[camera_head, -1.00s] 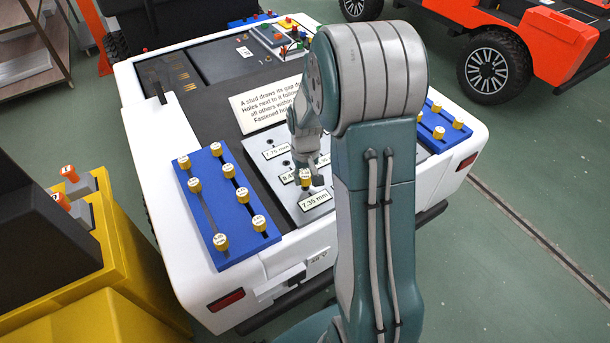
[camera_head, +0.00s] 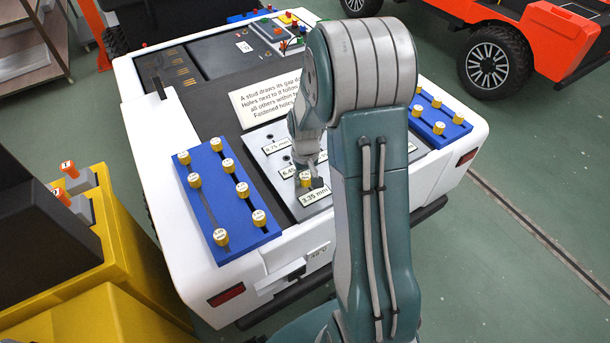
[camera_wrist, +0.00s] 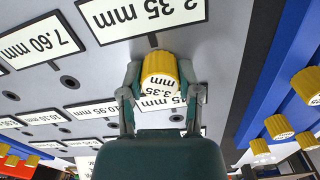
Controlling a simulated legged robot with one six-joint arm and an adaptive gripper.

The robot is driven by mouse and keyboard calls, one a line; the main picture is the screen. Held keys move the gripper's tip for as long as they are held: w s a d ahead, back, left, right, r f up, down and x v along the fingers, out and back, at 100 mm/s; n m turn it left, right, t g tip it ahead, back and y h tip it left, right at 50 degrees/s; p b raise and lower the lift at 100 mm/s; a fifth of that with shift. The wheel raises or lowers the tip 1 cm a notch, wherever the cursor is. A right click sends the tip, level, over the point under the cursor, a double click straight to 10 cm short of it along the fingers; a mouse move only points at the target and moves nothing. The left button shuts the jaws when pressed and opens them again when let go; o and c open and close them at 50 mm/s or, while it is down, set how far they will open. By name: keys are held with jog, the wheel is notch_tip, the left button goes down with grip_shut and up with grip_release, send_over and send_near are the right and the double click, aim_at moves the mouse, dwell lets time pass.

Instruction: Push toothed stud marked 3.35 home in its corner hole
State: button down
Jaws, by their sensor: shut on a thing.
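The toothed stud has a ribbed yellow cap and a white top reading 3.35 mm; it shows in the wrist view (camera_wrist: 160,72) and the head view (camera_head: 306,180). My gripper (camera_wrist: 161,85) is shut on it, one finger on each side; it also shows in the head view (camera_head: 309,178). The stud is at the near corner of the grey plate (camera_wrist: 225,45), at the end of the short line from the corner label (camera_head: 313,195). The head view reads this label as 3.35 mm. The stud covers the hole, so its depth cannot be told.
Other open holes and labels, such as 7.60 mm (camera_wrist: 40,40), lie on the plate. A blue rack (camera_head: 215,215) with several yellow studs stands left, another blue rack (camera_head: 425,110) right. A text sign (camera_head: 262,98) lies behind the plate.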

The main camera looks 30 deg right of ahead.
jog(key=shift+c, duration=1.1)
grip_release()
notch_tip(320, 180, up, 10)
jog(key=shift+w+r, duration=0.1)
jog(key=shift+r, duration=0.8)
